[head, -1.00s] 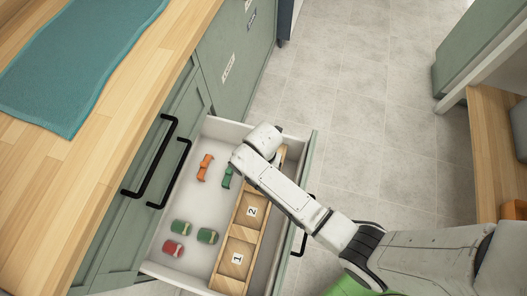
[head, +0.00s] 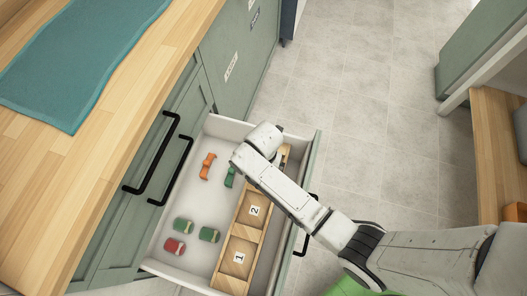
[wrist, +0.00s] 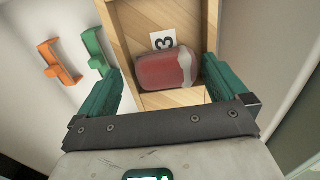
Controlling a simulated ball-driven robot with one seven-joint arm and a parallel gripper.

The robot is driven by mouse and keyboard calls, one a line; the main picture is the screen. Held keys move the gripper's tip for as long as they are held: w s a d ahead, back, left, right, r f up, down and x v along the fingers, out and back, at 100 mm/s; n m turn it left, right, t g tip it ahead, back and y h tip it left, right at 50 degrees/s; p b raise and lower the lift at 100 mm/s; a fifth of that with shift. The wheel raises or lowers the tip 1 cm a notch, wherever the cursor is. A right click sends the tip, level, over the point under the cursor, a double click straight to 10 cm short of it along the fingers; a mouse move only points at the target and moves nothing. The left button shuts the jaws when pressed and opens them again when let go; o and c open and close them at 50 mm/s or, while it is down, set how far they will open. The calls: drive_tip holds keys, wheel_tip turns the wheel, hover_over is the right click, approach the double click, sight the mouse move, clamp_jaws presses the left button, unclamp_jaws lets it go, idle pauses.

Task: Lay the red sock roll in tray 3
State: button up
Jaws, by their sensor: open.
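In the wrist view a red sock roll (wrist: 165,71) with a pale band at its right end lies in the wooden tray marked 3 (wrist: 121,28), partly over the number label. My gripper (wrist: 161,78) is above this tray, its two green fingers apart, one on each side of the roll. I see a gap between the roll and the left finger; the right finger is close to the pale end. In the head view my arm hides tray 3 and the fingers.
Another red roll (head: 174,247) and two green rolls (head: 183,225) (head: 209,235) lie on the open drawer's floor (head: 185,195). Orange (head: 208,166) and green (head: 230,177) pieces lie further back. Trays 2 (head: 264,186) and 1 (head: 229,278) look empty. A teal towel (head: 75,60) covers part of the counter.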

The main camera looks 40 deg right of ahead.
drive_tip(key=shift+s+d+f, duration=0.15)
drive_tip(key=shift+s+f, duration=0.25)
drive_tip(key=shift+f, duration=0.15)
wheel_tip(320, 180, up, 14)
drive_tip(key=p, duration=0.3)
drive_tip(key=shift+w+f, duration=0.2)
drive_tip(key=shift+w, duration=0.05)
drive_tip(key=s+d+r+m, duration=0.2)
drive_tip(key=s+d+m, duration=0.2)
drive_tip(key=s+m, duration=0.4)
drive_tip(key=s+d+r+m, duration=0.3)
drive_tip(key=s+m, duration=0.5)
drive_tip(key=m, duration=0.9)
drive_tip(key=shift+s+d+m+t, duration=0.25)
drive_tip(key=shift+d+m+t, duration=0.05)
drive_tip(key=shift+d+t, duration=0.1)
